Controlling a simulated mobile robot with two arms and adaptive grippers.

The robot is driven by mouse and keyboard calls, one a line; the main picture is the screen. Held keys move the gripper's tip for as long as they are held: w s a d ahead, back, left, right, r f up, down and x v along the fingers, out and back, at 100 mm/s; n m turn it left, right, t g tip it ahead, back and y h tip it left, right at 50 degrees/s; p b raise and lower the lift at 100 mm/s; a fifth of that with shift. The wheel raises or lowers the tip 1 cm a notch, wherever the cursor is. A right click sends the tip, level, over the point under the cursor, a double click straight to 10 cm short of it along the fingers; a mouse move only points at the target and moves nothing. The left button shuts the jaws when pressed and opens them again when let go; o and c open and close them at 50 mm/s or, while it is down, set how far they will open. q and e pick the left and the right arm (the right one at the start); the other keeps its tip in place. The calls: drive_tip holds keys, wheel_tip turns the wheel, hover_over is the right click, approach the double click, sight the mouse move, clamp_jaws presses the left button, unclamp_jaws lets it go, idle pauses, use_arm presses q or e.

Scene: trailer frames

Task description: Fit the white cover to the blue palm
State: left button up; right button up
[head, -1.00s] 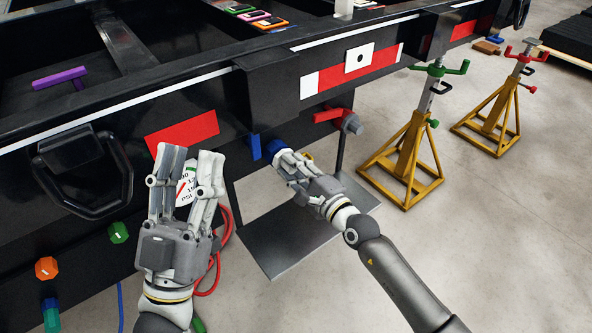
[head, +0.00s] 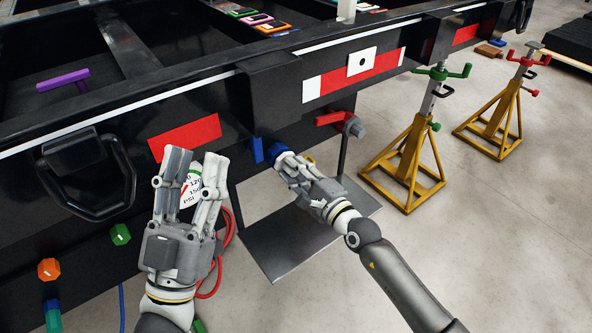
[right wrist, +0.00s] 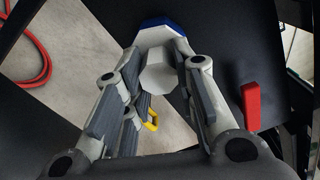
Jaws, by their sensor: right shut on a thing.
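The blue palm (head: 273,148) is on the front of the black frame, just past my right gripper's fingertips. In the right wrist view a blue part (right wrist: 168,21) shows at the top, directly beyond the white, faceted cover (right wrist: 168,77). My right gripper (head: 287,163) is shut on the cover, its fingers on both sides. In the head view the cover is hard to tell from the pale fingers. The cover and the blue part look touching or very close; I cannot tell whether it is seated. My left gripper (head: 195,165) is open and empty, before a gauge.
The pressure gauge (head: 191,188) is partly hidden behind my left gripper. A blue tab (head: 256,149) and a red lever (head: 330,118) flank the palm. A grey plate (head: 290,240) lies below. Yellow stands (head: 402,165) are at right. A red hose (right wrist: 34,55) shows in the wrist view.

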use_arm(q)
drive_tip(key=shift+w+f+g, duration=0.2)
drive_tip(key=shift+f+g, duration=0.1)
drive_tip(key=shift+f, duration=0.1)
drive_tip(key=shift+r, duration=0.1)
idle(0.5)
drive_tip(key=shift+w, duration=0.1)
drive_tip(key=shift+w+f+g, duration=0.25)
drive_tip(key=shift+f+g, duration=0.05)
drive_tip(key=shift+f, duration=0.15)
drive_tip(key=shift+f, duration=0.15)
idle(0.5)
